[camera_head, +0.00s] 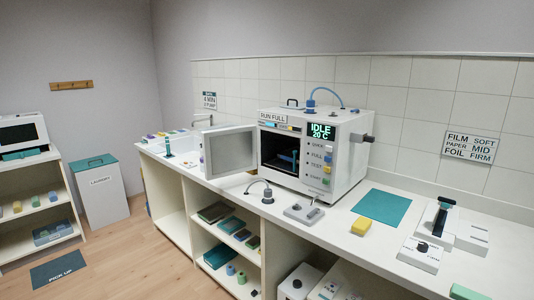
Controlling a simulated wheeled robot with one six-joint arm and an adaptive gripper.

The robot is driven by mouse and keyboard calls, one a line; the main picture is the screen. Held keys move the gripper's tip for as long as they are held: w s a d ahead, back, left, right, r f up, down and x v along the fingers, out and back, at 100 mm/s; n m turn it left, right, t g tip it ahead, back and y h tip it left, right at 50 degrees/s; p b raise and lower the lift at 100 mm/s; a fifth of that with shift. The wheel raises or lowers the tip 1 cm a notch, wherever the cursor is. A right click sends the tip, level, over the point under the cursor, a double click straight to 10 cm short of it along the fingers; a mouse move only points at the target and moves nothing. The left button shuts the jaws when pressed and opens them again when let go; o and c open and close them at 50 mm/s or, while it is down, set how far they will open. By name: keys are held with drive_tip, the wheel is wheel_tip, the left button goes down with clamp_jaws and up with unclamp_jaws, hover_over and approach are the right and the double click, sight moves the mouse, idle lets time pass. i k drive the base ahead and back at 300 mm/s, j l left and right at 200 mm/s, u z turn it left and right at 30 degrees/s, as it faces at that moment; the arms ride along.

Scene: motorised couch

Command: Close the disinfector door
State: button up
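The disinfector (340,150) is a white box on the counter with a display reading "IDLE 20 C" and a column of buttons. Its door (230,152) is swung wide open to the left, showing its inner panel. The dark chamber (278,150) is exposed, and something dark bluish shows inside it, too small to name. My gripper is not in view.
A black-knobbed fitting with a curved hose (266,192) and a grey control box (304,213) stand on the counter before the disinfector.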

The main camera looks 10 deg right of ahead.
sight(227, 152)
drive_tip(key=i+j+u, duration=0.3)
drive_tip(key=i, duration=1.25)
drive_tip(key=i+l+u, duration=0.1)
drive_tip(key=i+u, duration=0.2)
drive_tip(key=i, duration=1.25)
